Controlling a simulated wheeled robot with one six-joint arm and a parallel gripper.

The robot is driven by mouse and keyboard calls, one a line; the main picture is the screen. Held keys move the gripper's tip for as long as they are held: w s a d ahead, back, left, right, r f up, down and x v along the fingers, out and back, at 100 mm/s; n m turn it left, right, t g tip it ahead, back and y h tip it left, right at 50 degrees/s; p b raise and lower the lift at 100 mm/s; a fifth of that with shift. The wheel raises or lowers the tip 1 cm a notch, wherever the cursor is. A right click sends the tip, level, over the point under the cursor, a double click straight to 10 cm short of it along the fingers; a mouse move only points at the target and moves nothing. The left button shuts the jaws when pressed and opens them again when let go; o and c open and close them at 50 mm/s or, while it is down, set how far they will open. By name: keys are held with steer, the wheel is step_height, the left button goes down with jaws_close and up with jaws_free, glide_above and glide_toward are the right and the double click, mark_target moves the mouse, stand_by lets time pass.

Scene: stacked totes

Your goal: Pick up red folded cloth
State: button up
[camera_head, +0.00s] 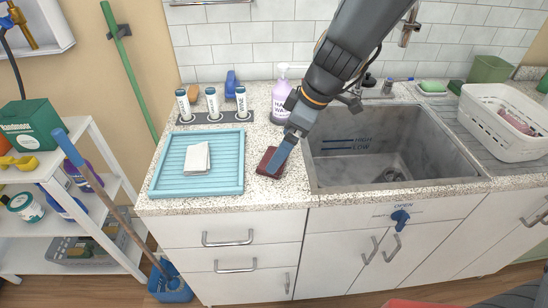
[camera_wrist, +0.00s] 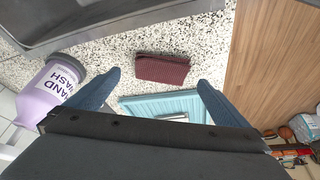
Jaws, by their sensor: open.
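The red folded cloth (camera_head: 271,163) lies on the speckled counter, between the blue tray and the sink. In the wrist view the dark red cloth (camera_wrist: 162,69) lies flat beyond my fingertips, between their lines. My gripper (camera_head: 284,152) points down over the cloth in the head view, and its near finger overlaps part of it. In the wrist view my gripper (camera_wrist: 158,78) has its two blue fingers spread wide with nothing between them. I cannot tell exactly how high the fingertips are above the counter.
A blue tray (camera_head: 152,182) holding a white folded cloth (camera_head: 197,158) is left of the red cloth. The grey sink (camera_head: 312,170) is close on the right. A hand wash bottle (camera_head: 281,100) stands behind my gripper. The counter's front edge is near.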

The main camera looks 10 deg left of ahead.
steer(key=shift+p+x, duration=0.45)
steer(key=shift+x, duration=1.65)
steer(key=shift+s, duration=0.15)
steer(key=c, duration=1.2)
steer(key=shift+r, duration=0.1)
step_height(320, 180, up, 10)
steer(key=b, duration=0.1)
